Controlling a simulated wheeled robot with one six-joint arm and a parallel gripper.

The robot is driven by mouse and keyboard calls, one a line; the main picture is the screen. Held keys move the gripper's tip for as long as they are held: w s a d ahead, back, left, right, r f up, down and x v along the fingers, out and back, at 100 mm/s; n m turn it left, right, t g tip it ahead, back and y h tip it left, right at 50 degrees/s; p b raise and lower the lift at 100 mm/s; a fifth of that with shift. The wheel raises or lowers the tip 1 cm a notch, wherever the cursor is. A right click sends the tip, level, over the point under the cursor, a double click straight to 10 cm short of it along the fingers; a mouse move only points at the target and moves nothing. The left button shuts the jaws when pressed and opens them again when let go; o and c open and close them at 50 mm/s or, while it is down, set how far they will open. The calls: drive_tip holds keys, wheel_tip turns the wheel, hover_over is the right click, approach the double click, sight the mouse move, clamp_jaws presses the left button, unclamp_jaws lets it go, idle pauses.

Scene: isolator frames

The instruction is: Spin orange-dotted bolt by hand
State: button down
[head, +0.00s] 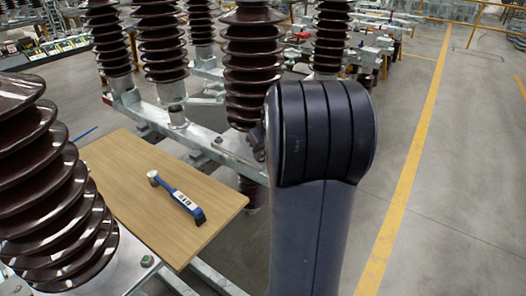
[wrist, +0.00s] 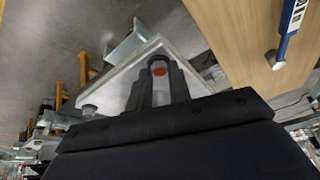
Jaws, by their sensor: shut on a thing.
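The orange-dotted bolt (wrist: 159,69) shows in the wrist view as an orange dot between the fingertips of my gripper (wrist: 160,75). My gripper is shut on it, at a pale metal plate (wrist: 117,83). The fingers hide most of the bolt's sides. In the head view my dark arm stands in front, and neither the gripper nor this bolt can be made out there.
Brown ribbed insulators (head: 50,180) stand at left and behind. Another bolt (wrist: 89,110) sits at the plate's corner. The floor at right is clear.

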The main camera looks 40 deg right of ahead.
drive_tip(key=m+h+p, duration=0.1)
drive_tip(key=m, duration=0.2)
drive_tip(key=shift+a+r+p, duration=0.1)
drive_tip(key=shift+a+p, duration=0.1)
drive_tip(key=shift+p, duration=0.1)
drive_tip(key=m+g+h, duration=0.1)
drive_tip(key=m, duration=0.1)
drive_tip(key=shift+w+a+m+p, duration=0.1)
drive_tip(key=shift+m+p, duration=0.3)
drive_tip(key=m, duration=0.2)
drive_tip(key=m+h, duration=0.1)
drive_tip(key=m, duration=0.1)
drive_tip(key=shift+w+a+g+h, duration=0.1)
drive_tip(key=shift+w+g+h, duration=0.05)
drive_tip(key=shift+g+h, duration=0.2)
drive_tip(key=shift+m+g, duration=0.45)
drive_tip(key=shift+m, duration=0.75)
drive_tip(key=shift+w, duration=0.1)
drive_tip(key=c, duration=1.3)
unclamp_jaws()
